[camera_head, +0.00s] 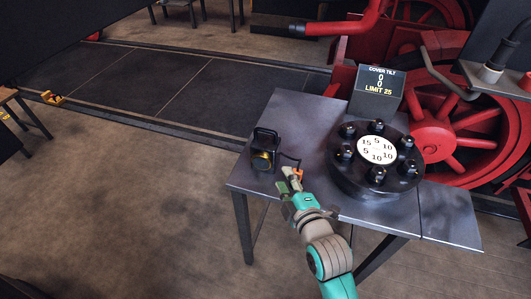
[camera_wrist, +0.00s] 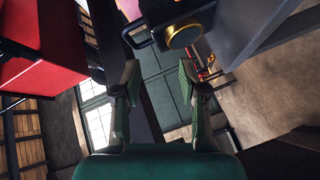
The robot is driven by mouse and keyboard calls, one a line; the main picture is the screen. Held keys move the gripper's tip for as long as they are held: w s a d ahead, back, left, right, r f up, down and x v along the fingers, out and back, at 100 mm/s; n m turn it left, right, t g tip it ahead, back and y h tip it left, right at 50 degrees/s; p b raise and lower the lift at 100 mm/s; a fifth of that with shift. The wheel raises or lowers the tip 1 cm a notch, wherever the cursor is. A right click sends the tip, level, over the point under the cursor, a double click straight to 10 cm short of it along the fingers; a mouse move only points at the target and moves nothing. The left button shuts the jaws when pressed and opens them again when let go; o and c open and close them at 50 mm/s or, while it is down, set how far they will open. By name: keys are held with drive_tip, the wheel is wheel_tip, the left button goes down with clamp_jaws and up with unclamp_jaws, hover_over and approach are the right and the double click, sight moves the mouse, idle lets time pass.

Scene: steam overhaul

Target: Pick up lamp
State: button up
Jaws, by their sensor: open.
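The lamp (camera_head: 264,154) is a small dark box with a handle on top and a yellow-gold round lens. It stands upright near the left edge of the grey metal table (camera_head: 293,109). In the wrist view the lamp's gold ring (camera_wrist: 184,36) and dark body show at the top, just beyond the fingers. My gripper (camera_head: 289,184) is just to the right and near side of the lamp, apart from it. In the wrist view my gripper (camera_wrist: 160,80) has its two green fingers spread with nothing between them.
A black round cover (camera_head: 348,187) with several bolts and a numbered white disc sits right of my gripper. A sign box (camera_head: 377,90) reading "COVER TILT" stands behind it. Red locomotive wheels (camera_head: 446,135) are behind the table. Floor left of the table is open.

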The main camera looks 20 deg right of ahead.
sight(266, 132)
drive_tip(key=w+r+n, duration=0.1)
drive_tip(key=w, duration=0.4)
drive_tip(key=w+r, duration=0.1)
drive_tip(key=w, duration=0.5)
drive_tip(key=w+r+n, duration=0.1)
drive_tip(key=w, duration=0.4)
drive_tip(key=shift+w+a+r+n, duration=0.2)
drive_tip(key=shift+r+n, duration=0.1)
clamp_jaws()
